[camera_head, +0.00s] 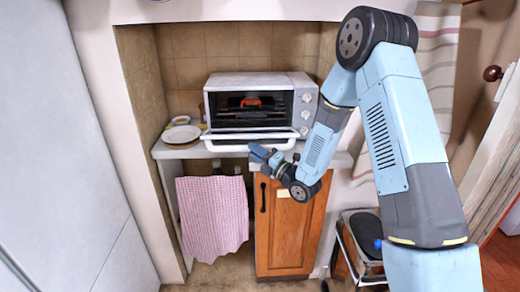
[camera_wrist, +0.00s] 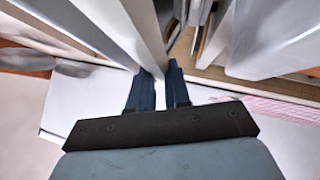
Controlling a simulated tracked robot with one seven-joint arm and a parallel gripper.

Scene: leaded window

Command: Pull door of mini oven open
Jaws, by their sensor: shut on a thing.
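The mini oven (camera_head: 262,82) stands on the counter in the head view, white with a row of knobs at its right. Its door (camera_head: 250,145) is folded forward and down, seen nearly edge-on below the dark opening. The oven's inside (camera_head: 250,104) shows, with a rack and something red in it. My gripper (camera_head: 257,151) is at the right part of the door's front edge. In the wrist view my two dark fingers (camera_wrist: 160,75) are shut on a white bar that looks like the door handle (camera_wrist: 148,35). The exact contact is partly hidden by the fingers.
White plates (camera_head: 182,133) lie on the counter left of the oven. A pink checked cloth (camera_head: 212,215) hangs under the counter. A wooden cabinet door (camera_head: 290,230) is below my gripper. A striped curtain (camera_head: 437,60) hangs at the right. A stool-like item (camera_head: 362,240) stands low at the right.

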